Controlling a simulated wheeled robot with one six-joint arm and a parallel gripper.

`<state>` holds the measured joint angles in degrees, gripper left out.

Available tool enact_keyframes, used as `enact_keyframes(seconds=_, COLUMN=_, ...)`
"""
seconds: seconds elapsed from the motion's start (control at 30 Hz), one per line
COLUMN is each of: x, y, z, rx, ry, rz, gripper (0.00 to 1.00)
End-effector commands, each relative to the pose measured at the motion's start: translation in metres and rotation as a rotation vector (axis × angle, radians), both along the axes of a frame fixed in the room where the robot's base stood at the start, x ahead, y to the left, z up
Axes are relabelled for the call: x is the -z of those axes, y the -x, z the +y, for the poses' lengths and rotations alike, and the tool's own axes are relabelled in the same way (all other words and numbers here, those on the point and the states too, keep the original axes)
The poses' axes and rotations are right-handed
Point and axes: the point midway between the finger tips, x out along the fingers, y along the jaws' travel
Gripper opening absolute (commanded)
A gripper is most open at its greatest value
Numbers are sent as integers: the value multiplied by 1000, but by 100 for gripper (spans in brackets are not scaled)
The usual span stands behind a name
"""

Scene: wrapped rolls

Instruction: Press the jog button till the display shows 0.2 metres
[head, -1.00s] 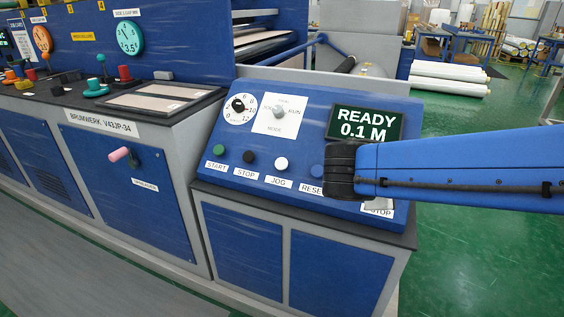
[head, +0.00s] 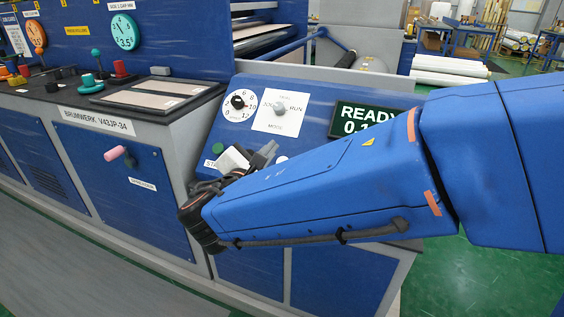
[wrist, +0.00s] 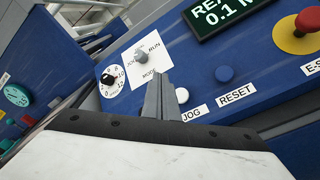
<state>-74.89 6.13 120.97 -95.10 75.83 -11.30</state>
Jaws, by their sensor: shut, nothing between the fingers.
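The white jog button (wrist: 182,95) sits above its JOG label (wrist: 195,113) on the sloping blue panel. My gripper (wrist: 161,82) is shut and empty, its fingertips just left of the jog button in the wrist view. I cannot tell how far above the panel they are. In the head view my gripper (head: 268,150) is over the button row, and my arm hides most of it. The display (wrist: 228,14) reads "READY" and 0.1, cut off at the frame edge; my arm partly covers the display (head: 362,121) in the head view.
The blue reset button (wrist: 224,74) is right of the jog button, and a red emergency stop (wrist: 306,22) on yellow is further right. The mode knob (wrist: 142,56) and speed dial (wrist: 108,79) lie beyond the fingers. Start and stop buttons are hidden in the wrist view.

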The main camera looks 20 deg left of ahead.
Motion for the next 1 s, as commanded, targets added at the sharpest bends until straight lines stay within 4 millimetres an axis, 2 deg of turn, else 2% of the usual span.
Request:
enact_keyframes(seconds=0.53, x=4, y=-2, z=3, rx=-6, ry=5, rz=-4, gripper=0)
enact_keyframes(seconds=1.0, x=44, y=-35, z=0, rx=-5, ry=6, rz=-4, gripper=0)
